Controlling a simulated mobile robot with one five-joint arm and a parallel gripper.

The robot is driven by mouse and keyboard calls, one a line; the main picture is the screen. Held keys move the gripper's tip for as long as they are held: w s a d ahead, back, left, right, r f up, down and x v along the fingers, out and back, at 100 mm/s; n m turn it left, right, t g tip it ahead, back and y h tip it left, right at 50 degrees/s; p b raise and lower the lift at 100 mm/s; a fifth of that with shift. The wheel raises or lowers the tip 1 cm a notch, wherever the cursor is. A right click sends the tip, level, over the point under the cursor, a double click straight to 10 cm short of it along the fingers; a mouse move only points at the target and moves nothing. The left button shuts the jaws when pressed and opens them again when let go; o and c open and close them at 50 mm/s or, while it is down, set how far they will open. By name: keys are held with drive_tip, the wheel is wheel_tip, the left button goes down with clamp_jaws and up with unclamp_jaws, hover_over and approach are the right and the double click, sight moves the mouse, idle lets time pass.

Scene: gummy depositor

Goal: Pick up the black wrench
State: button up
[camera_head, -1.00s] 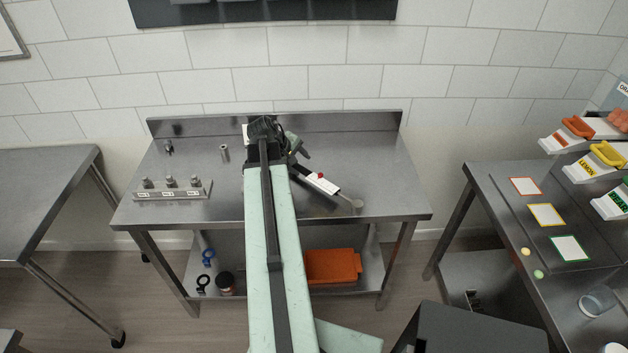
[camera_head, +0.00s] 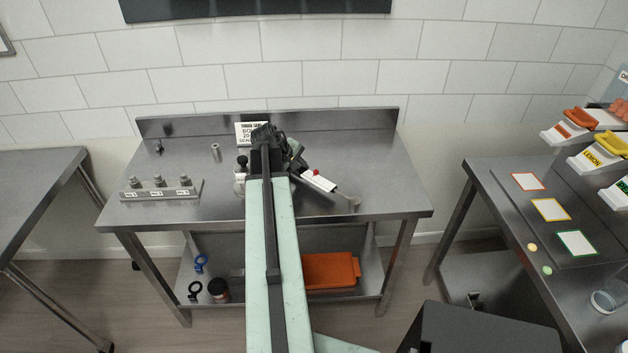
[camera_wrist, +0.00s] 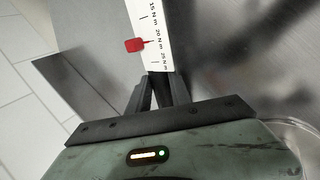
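A wrench-like tool with a white scale plate (camera_head: 318,181) marked in N m and a red pointer lies slanted on the metal table; the plate also shows close up in the wrist view (camera_wrist: 152,35). Its upper-left part is hidden by my arm. A black ring-ended tool (camera_head: 195,290) lies on the lower shelf. I cannot tell for sure which of these is the black wrench. My gripper is over the table, its dark fingers (camera_wrist: 158,85) close together at the scale plate's near end. Whether they hold anything is unclear.
A metal stand with several labelled pegs (camera_head: 160,189) is on the table's left. A white sign (camera_head: 250,129) stands at the back. The shelf holds a blue ring-ended tool (camera_head: 201,262), a dark jar (camera_head: 218,290) and an orange tray (camera_head: 330,271). The table's right side is mostly clear.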

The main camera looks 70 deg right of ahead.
clamp_jaws()
idle(1.1)
